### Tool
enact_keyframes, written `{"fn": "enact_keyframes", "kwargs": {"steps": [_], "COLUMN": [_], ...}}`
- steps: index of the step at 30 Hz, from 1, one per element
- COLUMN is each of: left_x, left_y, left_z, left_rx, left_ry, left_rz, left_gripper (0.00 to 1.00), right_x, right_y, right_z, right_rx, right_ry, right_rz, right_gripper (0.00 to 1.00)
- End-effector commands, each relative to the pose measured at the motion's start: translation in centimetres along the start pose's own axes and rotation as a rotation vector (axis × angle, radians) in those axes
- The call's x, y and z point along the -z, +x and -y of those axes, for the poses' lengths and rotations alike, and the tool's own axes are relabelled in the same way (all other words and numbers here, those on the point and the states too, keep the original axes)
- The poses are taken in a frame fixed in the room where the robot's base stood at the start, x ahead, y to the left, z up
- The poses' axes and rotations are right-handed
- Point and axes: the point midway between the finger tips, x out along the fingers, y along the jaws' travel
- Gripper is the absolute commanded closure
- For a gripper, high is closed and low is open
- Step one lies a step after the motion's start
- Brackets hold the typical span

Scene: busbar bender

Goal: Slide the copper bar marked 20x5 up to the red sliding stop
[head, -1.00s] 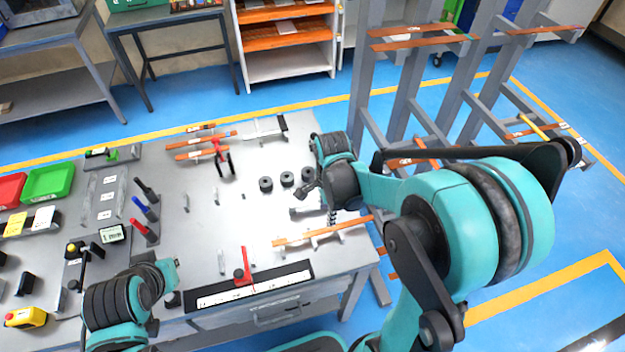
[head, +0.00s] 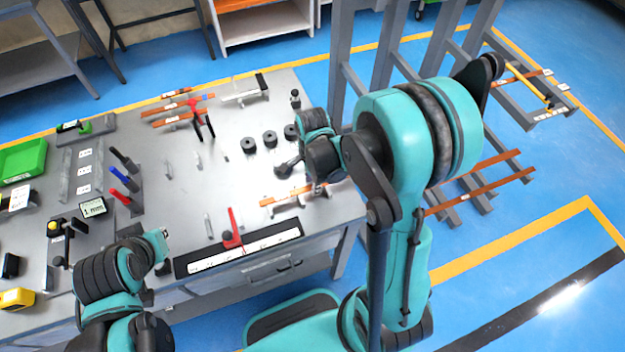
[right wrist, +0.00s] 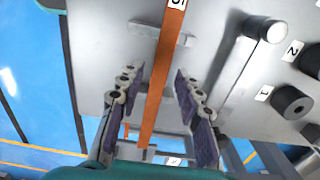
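A copper bar (head: 282,196) lies on small supports at the table's right front; its marking is too small to read in the head view. In the right wrist view, a copper bar (right wrist: 160,85) with a partly cut-off white label runs between the two fingers. My right gripper (right wrist: 155,110) is open around it, with a gap on each side. In the head view, my right gripper (head: 318,184) is over the bar's right end, its fingertips mostly hidden. The red sliding stop (head: 231,232) stands upright at the white scale, left of the bar. My left gripper (head: 157,243) is left of the scale, its fingers unclear.
Black round dies (head: 269,139) and a dark-knobbed lever (head: 288,167) are behind the bar. Coloured-handled tools (head: 120,194) stand at left. The table between the stop and the dies is mostly clear.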

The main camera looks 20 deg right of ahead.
Motion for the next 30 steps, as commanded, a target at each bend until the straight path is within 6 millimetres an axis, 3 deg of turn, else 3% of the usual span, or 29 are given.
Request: {"fn": "enact_keyframes", "kwargs": {"steps": [1,3,30], "left_x": [0.0,0.0,-0.1], "left_y": [0.0,0.0,0.2], "left_z": [0.0,0.0,0.0], "left_rx": [0.000,0.000,0.000], "left_ry": [0.000,0.000,0.000], "left_rz": [0.000,0.000,0.000], "left_gripper": [1.00,1.00,1.00], "right_x": [0.0,0.0,-2.1], "right_y": [0.0,0.0,0.0], "right_z": [0.0,0.0,0.0], "right_rx": [0.000,0.000,0.000], "right_ry": [0.000,0.000,-0.001], "right_rz": [0.000,0.000,0.001], "right_gripper": [0.85,1.00,1.00]}}
